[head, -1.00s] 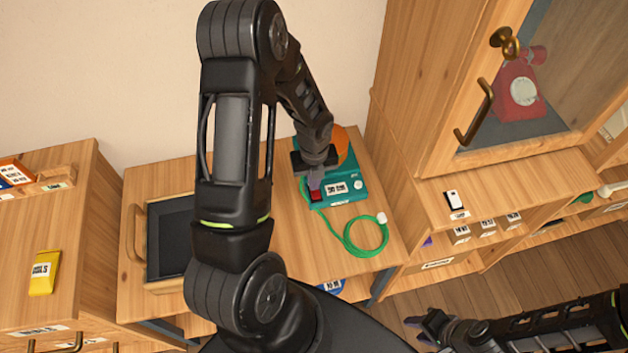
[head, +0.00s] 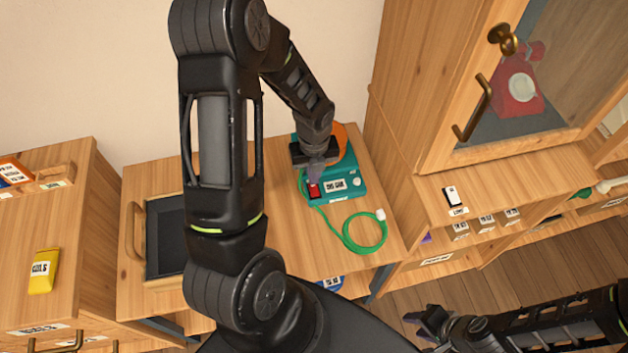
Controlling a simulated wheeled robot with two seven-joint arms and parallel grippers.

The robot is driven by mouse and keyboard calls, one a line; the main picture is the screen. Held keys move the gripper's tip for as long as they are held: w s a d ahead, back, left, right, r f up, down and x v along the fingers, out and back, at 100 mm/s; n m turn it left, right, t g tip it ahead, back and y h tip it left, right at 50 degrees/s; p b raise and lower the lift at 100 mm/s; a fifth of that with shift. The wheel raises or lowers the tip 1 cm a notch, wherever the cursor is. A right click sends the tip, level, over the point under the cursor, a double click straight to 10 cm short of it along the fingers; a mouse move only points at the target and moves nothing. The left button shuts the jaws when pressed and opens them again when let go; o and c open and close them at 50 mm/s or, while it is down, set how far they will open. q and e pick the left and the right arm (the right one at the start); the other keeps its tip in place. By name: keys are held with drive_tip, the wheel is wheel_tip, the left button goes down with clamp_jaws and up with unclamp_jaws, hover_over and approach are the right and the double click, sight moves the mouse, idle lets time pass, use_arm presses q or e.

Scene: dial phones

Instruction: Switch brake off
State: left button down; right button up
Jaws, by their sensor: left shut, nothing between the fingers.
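A teal machine (head: 345,186) with an orange disc (head: 340,140) stands on the wooden table at the centre. A red rocker switch (head: 314,190) sits at its front left corner, beside a white label. A small white knob (head: 356,182) is at its right. My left gripper (head: 315,179) is shut and empty, pointing down just behind the red switch. I cannot tell whether its tips touch the switch, or which way the switch is set. My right gripper (head: 428,322) is at the bottom right, away from the machine, its fingers apart.
A green cable (head: 352,245) lies coiled on the table in front of the machine. A black tray (head: 166,235) is at the left. A cabinet with a red phone (head: 517,88) and a white switch (head: 451,194) stand at the right. A yellow packet (head: 43,270) lies far left.

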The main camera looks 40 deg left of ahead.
sight(313, 189)
use_arm(q)
wheel_tip(313, 189, up, 4)
drive_tip(key=shift+r, duration=0.15)
drive_tip(key=shift+s, duration=0.1)
